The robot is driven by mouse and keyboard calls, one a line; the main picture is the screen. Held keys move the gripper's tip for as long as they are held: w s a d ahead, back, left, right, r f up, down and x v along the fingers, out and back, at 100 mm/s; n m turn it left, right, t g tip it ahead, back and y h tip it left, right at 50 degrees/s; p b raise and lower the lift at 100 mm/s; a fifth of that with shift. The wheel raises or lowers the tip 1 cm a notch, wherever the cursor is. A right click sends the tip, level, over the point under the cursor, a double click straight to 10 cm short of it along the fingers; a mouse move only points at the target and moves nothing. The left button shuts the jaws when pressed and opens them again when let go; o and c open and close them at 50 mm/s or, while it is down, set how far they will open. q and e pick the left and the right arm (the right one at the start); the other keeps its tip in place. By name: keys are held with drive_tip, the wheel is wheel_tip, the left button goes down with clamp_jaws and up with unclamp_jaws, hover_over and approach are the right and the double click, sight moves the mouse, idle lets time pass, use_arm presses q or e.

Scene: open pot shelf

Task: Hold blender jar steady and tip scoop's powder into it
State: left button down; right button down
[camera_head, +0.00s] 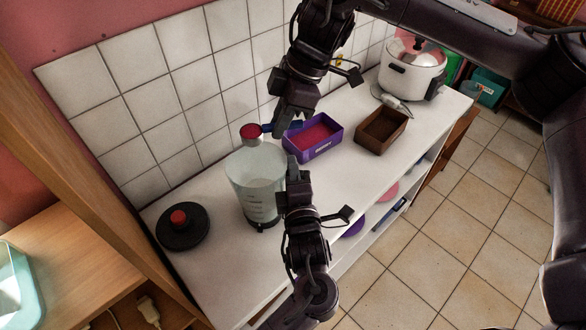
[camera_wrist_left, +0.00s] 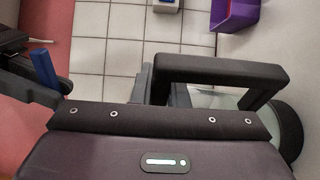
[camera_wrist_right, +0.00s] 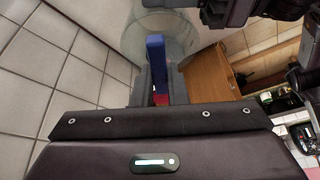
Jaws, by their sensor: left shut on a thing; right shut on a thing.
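The clear blender jar (camera_head: 258,185) stands upright on the white counter. My left gripper (camera_head: 292,172) is shut at the jar's right side, where it hides the part it grips. The jar also shows partly in the left wrist view (camera_wrist_left: 217,99). My right gripper (camera_head: 276,127) is shut on the blue handle of the scoop (camera_head: 252,132). The scoop's bowl holds red powder and looks about level. It appears just behind the jar's rim in the head view; its height above the rim is unclear. The blue handle lies between the fingers in the right wrist view (camera_wrist_right: 155,60).
A purple box (camera_head: 313,148) of red powder and a brown box (camera_head: 381,130) stand behind and right. A black lid with a red knob (camera_head: 182,227) lies left of the jar. A white cooker (camera_head: 411,68) is at the far end. The tiled wall runs close behind.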

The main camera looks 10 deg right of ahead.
drive_tip(key=shift+f, duration=0.45)
use_arm(q)
drive_tip(key=shift+f, duration=0.1)
use_arm(e)
drive_tip(key=shift+s+n+t, duration=0.2)
drive_tip(key=shift+s+t, duration=0.05)
drive_tip(key=shift+t, duration=0.8)
drive_tip(key=shift+s+n+t, duration=0.2)
drive_tip(key=shift+s+t, duration=0.05)
drive_tip(key=shift+t, duration=0.8)
drive_tip(key=shift+s+f+n+t+y, duration=0.15)
drive_tip(key=shift+s+n+t, duration=0.1)
drive_tip(key=shift+t, duration=0.8)
drive_tip(key=shift+s+f+n+t+y, duration=0.15)
drive_tip(key=shift+n+t, duration=0.1)
drive_tip(key=shift+t, duration=0.8)
